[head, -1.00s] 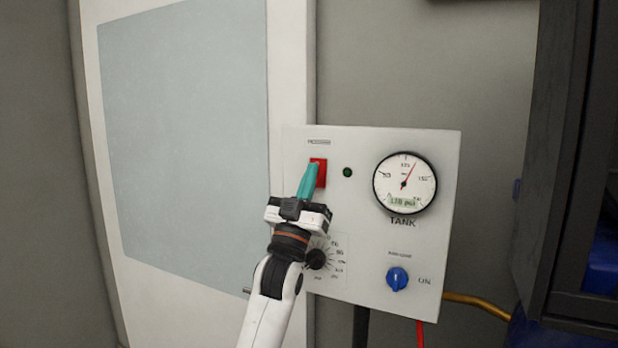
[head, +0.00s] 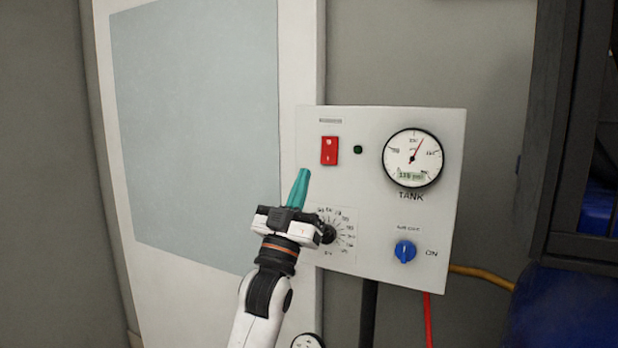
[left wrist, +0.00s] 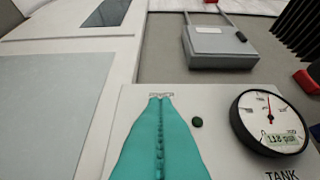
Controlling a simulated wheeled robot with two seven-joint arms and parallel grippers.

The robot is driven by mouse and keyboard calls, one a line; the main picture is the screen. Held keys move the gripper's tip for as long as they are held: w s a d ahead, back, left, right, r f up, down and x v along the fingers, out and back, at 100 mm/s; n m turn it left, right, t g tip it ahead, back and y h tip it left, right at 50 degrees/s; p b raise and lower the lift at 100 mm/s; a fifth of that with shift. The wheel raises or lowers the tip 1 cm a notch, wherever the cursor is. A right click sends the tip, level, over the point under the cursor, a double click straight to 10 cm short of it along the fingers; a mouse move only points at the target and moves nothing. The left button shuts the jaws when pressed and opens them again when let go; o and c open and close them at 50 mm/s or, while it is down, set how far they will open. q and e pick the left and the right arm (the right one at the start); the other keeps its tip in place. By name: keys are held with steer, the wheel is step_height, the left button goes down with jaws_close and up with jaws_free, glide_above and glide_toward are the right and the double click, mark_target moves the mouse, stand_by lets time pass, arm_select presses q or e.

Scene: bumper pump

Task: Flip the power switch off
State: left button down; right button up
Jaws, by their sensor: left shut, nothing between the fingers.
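The power switch (head: 329,150) is a red rocker at the upper left of the white control panel (head: 370,262) in the head view. My left gripper (head: 303,172) has teal fingers that are shut and empty. Its tips are below and left of the switch in the head view, apart from it. In the left wrist view the shut fingers (left wrist: 161,140) cover the place of the switch, so it is hidden there. A small dark green indicator lamp (head: 358,150) sits right of the switch and looks unlit. My right gripper is not in view.
A round tank gauge (head: 412,158), a blue knob (head: 404,251) marked ON and a black dial (head: 327,233) are on the same panel. A white door (head: 200,130) stands at left, a dark rack (head: 555,150) at right. A red and a yellow hose leave the panel below.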

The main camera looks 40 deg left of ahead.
arm_select(q)
steer(key=s+f, duration=0.1)
steer(key=s+d, duration=0.1)
steer(key=shift+s+f+b, duration=0.35)
steer(key=shift+f+b, duration=0.05)
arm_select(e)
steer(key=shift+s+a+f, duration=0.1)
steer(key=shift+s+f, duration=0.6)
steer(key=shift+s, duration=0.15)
arm_select(q)
steer(key=shift+s, duration=0.1)
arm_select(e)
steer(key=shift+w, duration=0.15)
